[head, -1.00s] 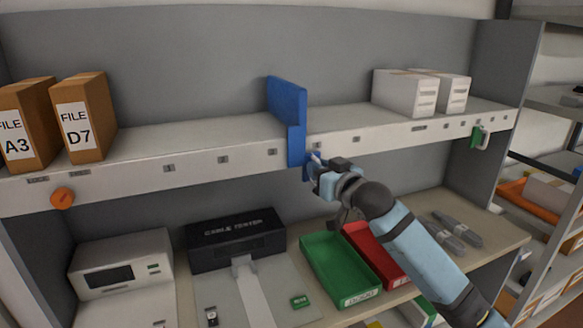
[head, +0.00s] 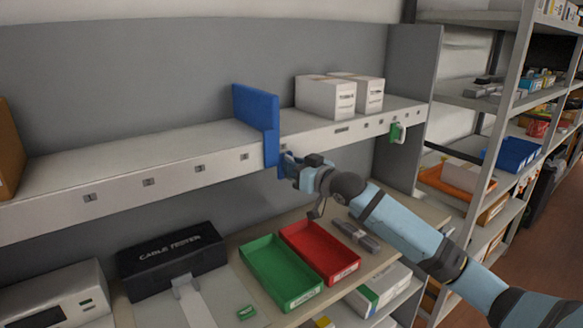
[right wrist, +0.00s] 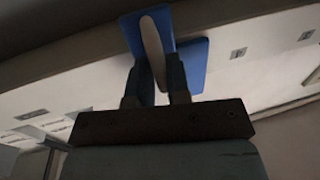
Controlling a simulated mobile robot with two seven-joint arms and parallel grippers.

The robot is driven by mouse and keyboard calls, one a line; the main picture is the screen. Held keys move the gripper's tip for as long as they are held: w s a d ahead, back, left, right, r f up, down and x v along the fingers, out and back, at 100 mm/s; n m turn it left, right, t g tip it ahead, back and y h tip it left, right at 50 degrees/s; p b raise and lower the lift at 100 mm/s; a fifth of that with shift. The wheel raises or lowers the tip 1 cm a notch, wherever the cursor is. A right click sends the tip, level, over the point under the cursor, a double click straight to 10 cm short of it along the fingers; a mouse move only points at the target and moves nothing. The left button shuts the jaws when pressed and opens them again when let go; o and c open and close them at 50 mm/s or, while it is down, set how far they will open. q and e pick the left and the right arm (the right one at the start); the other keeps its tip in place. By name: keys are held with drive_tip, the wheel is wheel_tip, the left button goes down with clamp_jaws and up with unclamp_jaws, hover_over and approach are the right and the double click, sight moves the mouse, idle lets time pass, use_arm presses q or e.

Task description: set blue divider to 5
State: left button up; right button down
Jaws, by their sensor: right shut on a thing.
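The blue divider (head: 258,118) stands upright across the upper shelf (head: 140,153), with its front part hanging over the shelf's marked front edge. Several small marks sit along that edge; the nearest clear one left of the divider is a small dark tag (head: 244,157). I cannot read its number surely. My right gripper (head: 289,166) is at the divider's lower front and is shut on it. In the right wrist view the two fingers (right wrist: 157,78) close around a pale, rounded grip piece in front of the blue divider (right wrist: 190,62). My left gripper is not in view.
White boxes (head: 326,97) stand on the shelf right of the divider. A green-and-white clip (head: 397,133) hangs at the shelf's right end. Below are a green tray (head: 279,292), a red tray (head: 320,254) and a black cable tester (head: 171,262).

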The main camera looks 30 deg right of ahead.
drive_tip(key=c, duration=1.2)
unclamp_jaws()
drive_tip(key=shift+d, duration=0.2)
drive_tip(key=b+v, duration=0.2)
drive_tip(key=v, duration=1.2)
drive_tip(key=shift+b, duration=0.4)
drive_tip(key=shift+w, duration=0.1)
drive_tip(key=s+a+f+g+h+p, duration=0.1)
drive_tip(key=s+a+f+g+p, duration=0.15)
drive_tip(key=f, duration=0.85)
drive_tip(key=s+a+f+g+p, duration=0.1)
drive_tip(key=s+a+f, duration=0.25)
drive_tip(key=f, duration=0.65)
drive_tip(key=s+a+f+g+p, duration=0.3)
drive_tip(key=s+a+f, duration=1.3)
drive_tip(key=a, duration=0.3)
drive_tip(key=shift+s+a+f, duration=0.15)
drive_tip(key=shift+s+f, duration=0.1)
drive_tip(key=shift+f, duration=0.25)
